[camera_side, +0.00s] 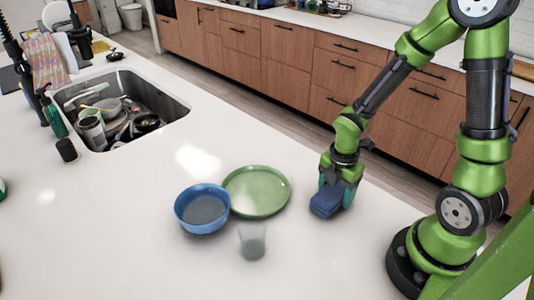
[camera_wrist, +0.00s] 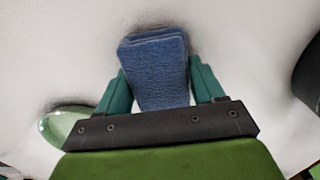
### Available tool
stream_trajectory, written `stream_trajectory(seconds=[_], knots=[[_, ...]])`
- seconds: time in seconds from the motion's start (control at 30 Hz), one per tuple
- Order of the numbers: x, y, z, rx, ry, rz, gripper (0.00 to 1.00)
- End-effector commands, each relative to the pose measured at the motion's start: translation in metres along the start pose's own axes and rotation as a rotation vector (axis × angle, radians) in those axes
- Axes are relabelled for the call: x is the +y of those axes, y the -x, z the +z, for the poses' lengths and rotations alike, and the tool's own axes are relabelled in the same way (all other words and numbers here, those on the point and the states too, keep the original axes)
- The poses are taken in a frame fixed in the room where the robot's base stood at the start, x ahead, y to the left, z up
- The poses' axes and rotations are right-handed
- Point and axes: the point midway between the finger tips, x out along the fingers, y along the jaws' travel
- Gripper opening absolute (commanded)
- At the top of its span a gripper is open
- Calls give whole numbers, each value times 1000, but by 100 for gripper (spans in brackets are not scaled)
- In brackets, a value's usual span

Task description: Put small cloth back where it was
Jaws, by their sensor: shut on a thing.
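The small cloth (camera_side: 325,203) is a folded dark blue piece. It also shows in the wrist view (camera_wrist: 157,70), between two teal fingers. My gripper (camera_side: 334,194) is shut on it, just right of the green plate on the white counter. The wrist view shows my gripper (camera_wrist: 160,88) with a finger on each side of the cloth. I cannot tell whether the cloth touches the counter or is slightly above it.
A green plate (camera_side: 258,190), a blue bowl (camera_side: 202,212) and a clear glass (camera_side: 252,243) stand left of my gripper. A sink (camera_side: 170,108) full of dishes is at the upper left. The counter (camera_side: 330,265) in front is clear.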

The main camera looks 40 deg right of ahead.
Motion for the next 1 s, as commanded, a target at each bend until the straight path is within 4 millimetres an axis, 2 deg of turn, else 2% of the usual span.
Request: stream_trajectory(seconds=[0.2, 0.23, 0.37, 0.73, 0.87, 1.0], knots=[[0, -4, 0, 0, -1, -2, 39], [0, -3, 0, 0, -1, -1, 72], [0, -3, 0, 0, -1, -1, 92], [0, 2, 0, -1, -1, 2, 93], [2, 17, 1, -3, -3, 6, 93], [2, 44, 2, -5, -3, 9, 93]])
